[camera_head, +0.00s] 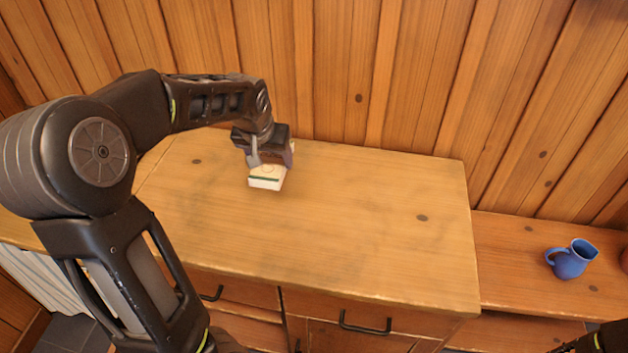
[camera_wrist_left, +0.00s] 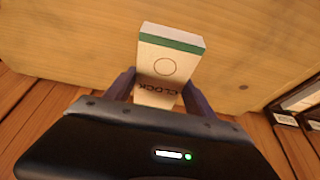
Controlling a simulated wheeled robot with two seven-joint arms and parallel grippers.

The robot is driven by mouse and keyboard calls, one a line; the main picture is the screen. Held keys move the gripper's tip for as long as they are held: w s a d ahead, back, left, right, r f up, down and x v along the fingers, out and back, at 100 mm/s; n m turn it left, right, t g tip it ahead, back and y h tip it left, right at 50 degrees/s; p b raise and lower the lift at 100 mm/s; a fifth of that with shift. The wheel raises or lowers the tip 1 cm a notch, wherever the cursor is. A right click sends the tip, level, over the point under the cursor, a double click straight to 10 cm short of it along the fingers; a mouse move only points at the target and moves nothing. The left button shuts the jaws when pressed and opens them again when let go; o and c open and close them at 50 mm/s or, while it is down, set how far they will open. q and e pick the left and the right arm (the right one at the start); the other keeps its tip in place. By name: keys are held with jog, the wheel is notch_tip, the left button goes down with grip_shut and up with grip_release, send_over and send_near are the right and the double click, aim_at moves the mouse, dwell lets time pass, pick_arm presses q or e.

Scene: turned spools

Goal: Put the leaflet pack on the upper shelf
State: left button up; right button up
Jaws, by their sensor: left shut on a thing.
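The leaflet pack is a small white block (camera_head: 267,178) with a dark green band. It is at the left gripper, over the back part of the wooden cabinet top (camera_head: 350,215). My left gripper (camera_head: 266,160) is shut on the pack, with its fingers on two opposite sides. In the left wrist view the pack (camera_wrist_left: 168,66) shows a circle and the word CLOCK, and its far end sticks out past the fingers (camera_wrist_left: 160,88). I cannot tell whether the pack touches the wood. I cannot make out which surface is the upper shelf.
A lower wooden surface (camera_head: 520,260) to the right holds a blue jug (camera_head: 572,259). A plank wall (camera_head: 340,70) stands behind the cabinet top. Drawers with a dark handle (camera_head: 364,326) are in front. The cabinet top's middle and right are clear.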

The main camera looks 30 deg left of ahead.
pick_arm(q)
jog(key=shift+r, duration=0.1)
send_over(277, 193)
jog(key=s, duration=0.1)
jog(key=shift+s+d+f, duration=0.1)
jog(key=shift+d+f, duration=0.05)
jog(key=shift+f, duration=1.45)
jog(key=shift+s+d+f, duration=0.1)
jog(key=shift+d+f, duration=0.05)
jog(key=shift+f, duration=1.4)
jog(key=shift+f, duration=1.85)
jog(key=shift+f, duration=0.2)
jog(key=o, duration=1.5)
